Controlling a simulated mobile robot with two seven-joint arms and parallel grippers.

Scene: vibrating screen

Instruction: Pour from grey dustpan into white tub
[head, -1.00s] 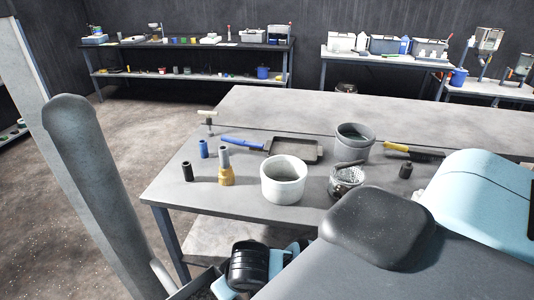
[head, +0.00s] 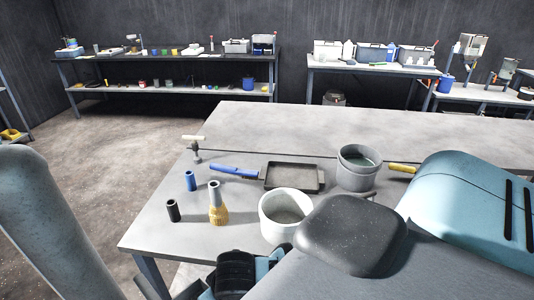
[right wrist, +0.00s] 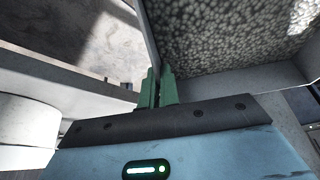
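The white tub (head: 287,214) stands upright on the near table in the head view, its right side hidden by my arm. In the right wrist view, a grey walled pan that looks like the grey dustpan (right wrist: 282,82) holds speckled grains (right wrist: 230,32). My right gripper (right wrist: 157,88) has its green fingers close together on the pan's thin wall. A pale round vessel (right wrist: 22,130) is at the left there; I cannot tell whether it is the tub. My right gripper and this pan cannot be made out in the head view.
On the near table are a blue-handled dark tray (head: 291,176), a grey bucket (head: 357,169), a yellow-based bottle (head: 217,204), blue (head: 190,181) and black (head: 172,211) cylinders, and a hammer (head: 196,148). The table's back part is clear.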

